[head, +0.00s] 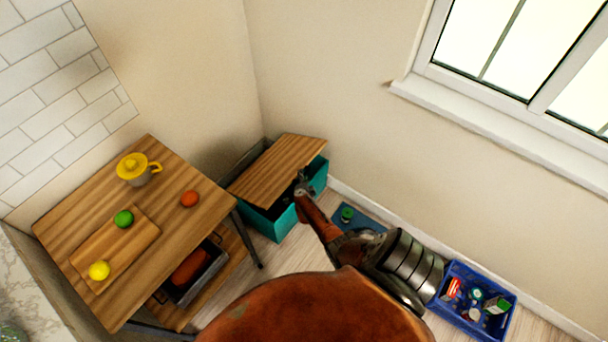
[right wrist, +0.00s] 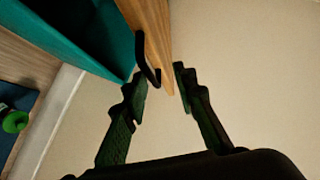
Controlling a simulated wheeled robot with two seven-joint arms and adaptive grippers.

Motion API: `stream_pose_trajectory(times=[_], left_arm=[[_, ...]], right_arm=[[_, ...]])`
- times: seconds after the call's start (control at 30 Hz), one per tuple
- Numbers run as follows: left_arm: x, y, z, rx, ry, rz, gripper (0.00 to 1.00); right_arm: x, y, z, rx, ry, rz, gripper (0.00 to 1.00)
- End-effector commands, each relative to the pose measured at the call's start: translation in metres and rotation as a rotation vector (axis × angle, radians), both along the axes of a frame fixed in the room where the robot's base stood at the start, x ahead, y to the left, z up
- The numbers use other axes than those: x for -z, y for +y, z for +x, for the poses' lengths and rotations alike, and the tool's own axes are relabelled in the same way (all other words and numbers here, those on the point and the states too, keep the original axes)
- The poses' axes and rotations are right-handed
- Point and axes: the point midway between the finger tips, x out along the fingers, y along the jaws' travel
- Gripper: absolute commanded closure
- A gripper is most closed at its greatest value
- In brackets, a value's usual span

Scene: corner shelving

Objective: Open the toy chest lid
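The toy chest is a teal box (head: 267,222) in the corner with a wooden lid (head: 272,167). The lid looks partly raised, set at an angle to the box. In the right wrist view, the teal box (right wrist: 60,38) is at upper left, and the lid (right wrist: 152,28) shows edge-on with a black handle (right wrist: 146,62). My right gripper (head: 301,186) is at the lid's front edge. In the right wrist view, the fingers of my right gripper (right wrist: 162,82) are apart, with the handle and lid corner near their tips; contact is unclear. My left gripper is not in view.
A wooden table (head: 185,235) with a yellow-lidded pot (head: 134,167), fruit and a board stands to the left. A blue mat (head: 355,218) and a blue crate (head: 466,318) of items lie right of the chest. Walls are close behind.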

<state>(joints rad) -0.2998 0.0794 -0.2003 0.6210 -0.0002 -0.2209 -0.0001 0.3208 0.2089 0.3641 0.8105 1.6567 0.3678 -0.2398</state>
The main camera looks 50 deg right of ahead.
Motion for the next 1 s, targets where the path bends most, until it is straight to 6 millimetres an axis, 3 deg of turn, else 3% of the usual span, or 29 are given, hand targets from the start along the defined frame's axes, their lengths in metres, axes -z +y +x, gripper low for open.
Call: stream_pose_trajectory(times=[0.7,1.0], left_arm=[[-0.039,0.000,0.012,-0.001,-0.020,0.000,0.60],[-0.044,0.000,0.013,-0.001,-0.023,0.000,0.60]], right_arm=[[-0.022,0.032,-0.031,0.000,-0.001,0.001,0.76],[-0.024,0.037,-0.038,0.000,0.000,0.000,0.76]])
